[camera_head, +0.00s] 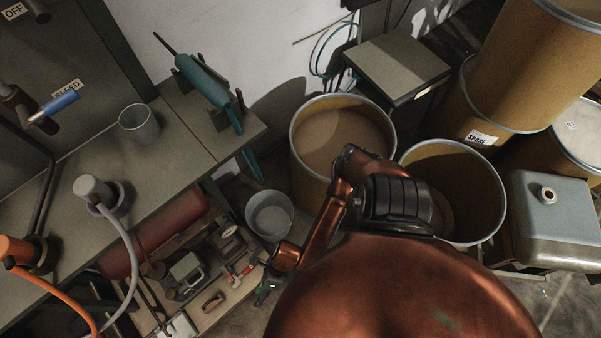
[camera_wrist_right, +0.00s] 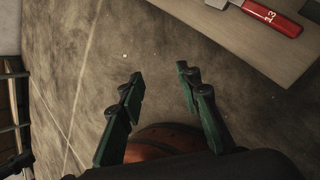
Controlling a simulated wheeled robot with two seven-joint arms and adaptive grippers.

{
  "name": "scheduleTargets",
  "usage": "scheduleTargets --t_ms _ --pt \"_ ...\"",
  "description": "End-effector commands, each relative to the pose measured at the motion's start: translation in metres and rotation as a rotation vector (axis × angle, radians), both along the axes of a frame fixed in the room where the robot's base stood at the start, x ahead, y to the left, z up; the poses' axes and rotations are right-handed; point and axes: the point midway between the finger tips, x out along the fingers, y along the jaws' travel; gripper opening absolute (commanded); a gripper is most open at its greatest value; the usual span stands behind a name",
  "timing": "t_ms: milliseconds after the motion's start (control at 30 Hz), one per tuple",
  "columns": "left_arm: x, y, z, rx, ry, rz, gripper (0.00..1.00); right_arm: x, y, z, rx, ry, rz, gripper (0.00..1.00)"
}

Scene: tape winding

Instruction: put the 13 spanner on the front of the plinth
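The 13 spanner (camera_wrist_right: 271,17) has a red handle marked 13 and lies on a board at the top right of the right wrist view. Its far end is cut off by the frame. In the head view, a small red-handled tool (camera_head: 244,271) on the low shelf looks like it. My right gripper (camera_wrist_right: 160,75) is open and empty, with bare floor between its green fingers, apart from the spanner. In the head view it (camera_head: 267,288) is small, beside the shelf's right edge. A square grey-topped stand (camera_head: 398,62) at the back may be the plinth. My left gripper is out of view.
The low shelf (camera_head: 240,290) holds several tools under the workbench (camera_head: 70,210). A grey bucket (camera_head: 270,214) and open brown drums (camera_head: 308,158) stand close to my right arm. A caulking gun (camera_head: 205,80) and a cup (camera_head: 139,123) are on the bench.

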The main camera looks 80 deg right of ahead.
Motion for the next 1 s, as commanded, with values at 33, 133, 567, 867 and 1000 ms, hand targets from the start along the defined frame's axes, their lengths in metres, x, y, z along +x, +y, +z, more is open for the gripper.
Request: scheduleTargets --t_ms 33,133,567,867,1000 --pt "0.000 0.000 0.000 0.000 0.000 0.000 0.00 -0.016 0.024 0.013 0.090 0.111 -0.183 0.31" --pt "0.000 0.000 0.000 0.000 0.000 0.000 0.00 -0.029 0.045 0.037 0.238 0.330 -0.557 0.31" --pt "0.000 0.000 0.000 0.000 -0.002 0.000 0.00 -0.112 -0.088 0.086 0.720 1.089 -2.281 0.31" --pt "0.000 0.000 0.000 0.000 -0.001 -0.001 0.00 -0.178 -0.160 0.098 -0.827 -1.117 2.775 0.31" --pt "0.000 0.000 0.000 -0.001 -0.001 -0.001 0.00 -0.180 -0.162 0.098 -0.822 -1.108 2.765 0.31"
